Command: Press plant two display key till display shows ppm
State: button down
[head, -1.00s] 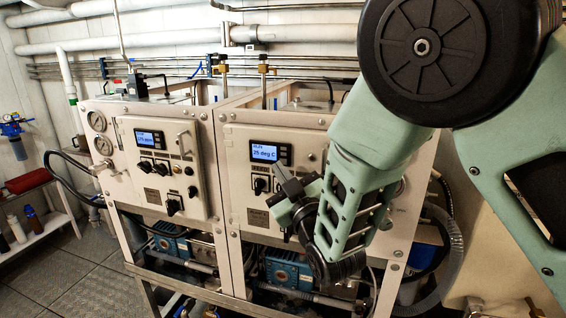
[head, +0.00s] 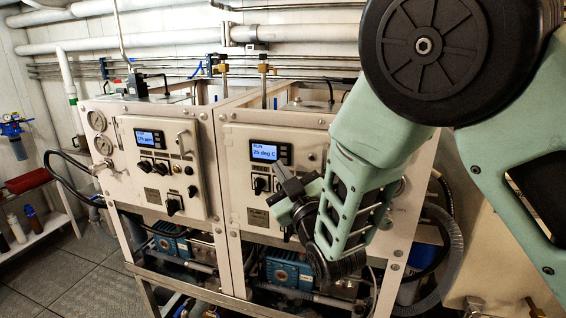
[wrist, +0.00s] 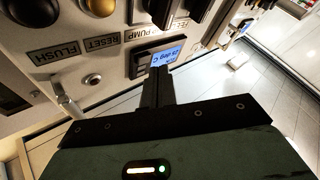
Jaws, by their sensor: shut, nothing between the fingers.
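The plant two display (head: 265,151) is lit blue on the right-hand cabinet and reads "25 deg C" in its lower line. A narrow column of dark display keys (head: 286,153) sits at its right edge. In the wrist view the display (wrist: 168,56) appears turned over, with the keys (wrist: 139,66) at its left. My gripper (head: 279,168) is shut and empty, its tips just below the display and keys in the head view. In the wrist view the shut fingers (wrist: 158,73) partly overlap the display unit. I cannot tell whether they touch it.
The left-hand cabinet has its own lit display (head: 150,138), which appears to read ppm. Switches (head: 260,186) lie below the plant two display. The wrist view shows FLUSH (wrist: 57,53) and RESET (wrist: 102,43) labels beside buttons. Piping runs along the wall behind.

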jog(key=shift+w+d, duration=0.1)
jog(key=shift+w, duration=0.2)
jog(key=shift+w+d+b, duration=0.15)
jog(key=shift+w+b, duration=0.2)
jog(key=shift+b, duration=0.15)
dwell(0.4)
dwell(0.4)
jog(key=shift+s+a+b, duration=0.3)
jog(key=shift+s+b, duration=0.1)
jog(key=shift+s, duration=0.35)
jog(key=s, duration=0.1)
jog(key=s+a+b, duration=0.1)
jog(key=s, duration=0.2)
jog(key=shift+s+a, duration=0.35)
jog(key=shift+b, duration=0.3)
